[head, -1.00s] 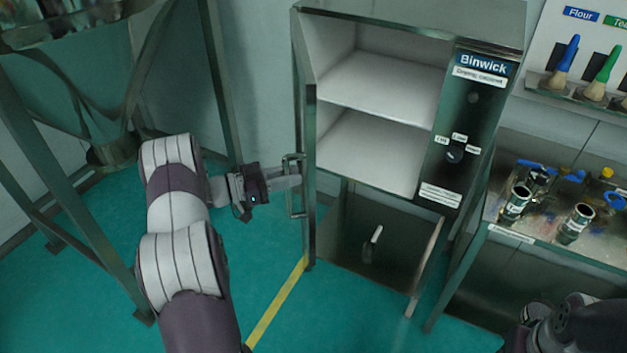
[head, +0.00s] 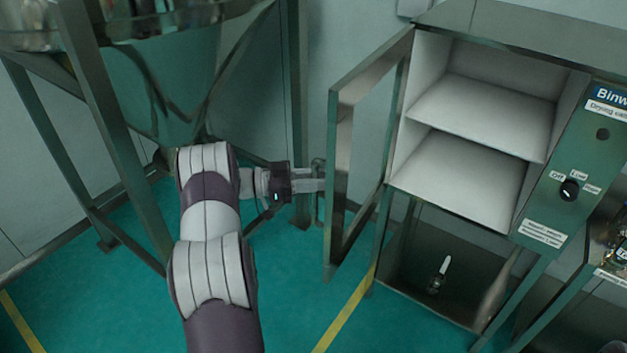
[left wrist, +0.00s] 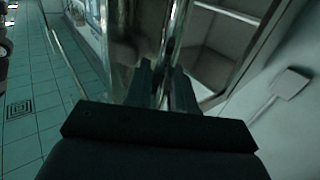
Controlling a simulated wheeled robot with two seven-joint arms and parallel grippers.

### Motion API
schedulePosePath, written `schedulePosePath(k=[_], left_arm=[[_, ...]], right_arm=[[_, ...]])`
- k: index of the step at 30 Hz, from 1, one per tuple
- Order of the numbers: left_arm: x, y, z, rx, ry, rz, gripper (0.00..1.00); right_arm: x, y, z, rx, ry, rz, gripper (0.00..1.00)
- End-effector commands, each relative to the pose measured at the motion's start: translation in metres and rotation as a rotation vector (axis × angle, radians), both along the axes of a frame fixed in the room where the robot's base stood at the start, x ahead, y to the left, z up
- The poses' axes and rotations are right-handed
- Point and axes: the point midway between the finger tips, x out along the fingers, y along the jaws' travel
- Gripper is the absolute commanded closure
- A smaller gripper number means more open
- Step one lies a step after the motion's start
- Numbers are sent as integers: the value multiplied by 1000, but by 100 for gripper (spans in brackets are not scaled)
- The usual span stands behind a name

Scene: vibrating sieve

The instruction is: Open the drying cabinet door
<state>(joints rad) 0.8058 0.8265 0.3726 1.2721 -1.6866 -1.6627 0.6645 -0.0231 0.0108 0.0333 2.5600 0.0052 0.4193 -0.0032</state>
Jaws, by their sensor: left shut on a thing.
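The drying cabinet (head: 520,30) stands at the right in the head view, with white shelves inside. Its framed door (head: 338,190) is hinged at the cabinet's left side and stands open, swung out to the left. My left gripper (head: 318,182) is at the door's outer face, shut on the door handle (head: 318,200), which is mostly hidden by the fingers and the door edge. In the left wrist view the gripper fingers (left wrist: 163,90) close around the upright metal handle bar (left wrist: 176,35). My right gripper is not in view.
A steel hopper on a metal frame (head: 105,130) stands close at the left of my left arm. A dial panel (head: 570,190) is on the cabinet's right front. A lower bay holds a small object (head: 440,275). Green floor with a yellow line (head: 345,310) is clear in front.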

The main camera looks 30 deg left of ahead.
Motion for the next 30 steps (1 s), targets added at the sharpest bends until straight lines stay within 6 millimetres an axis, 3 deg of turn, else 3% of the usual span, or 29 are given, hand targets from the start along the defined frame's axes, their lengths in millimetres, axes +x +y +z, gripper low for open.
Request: schedulePosePath(k=[10,11,12,23,30], left_arm=[[1,0,2,2,-4,1,100],[1,0,2,2,-4,1,70],[1,0,2,2,-4,1,59],[-4,6,-2,1,-2,2,59],[-40,54,-5,3,-4,6,59]], right_arm=[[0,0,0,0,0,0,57],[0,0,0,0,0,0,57],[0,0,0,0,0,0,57],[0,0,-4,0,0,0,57],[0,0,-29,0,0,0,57]])
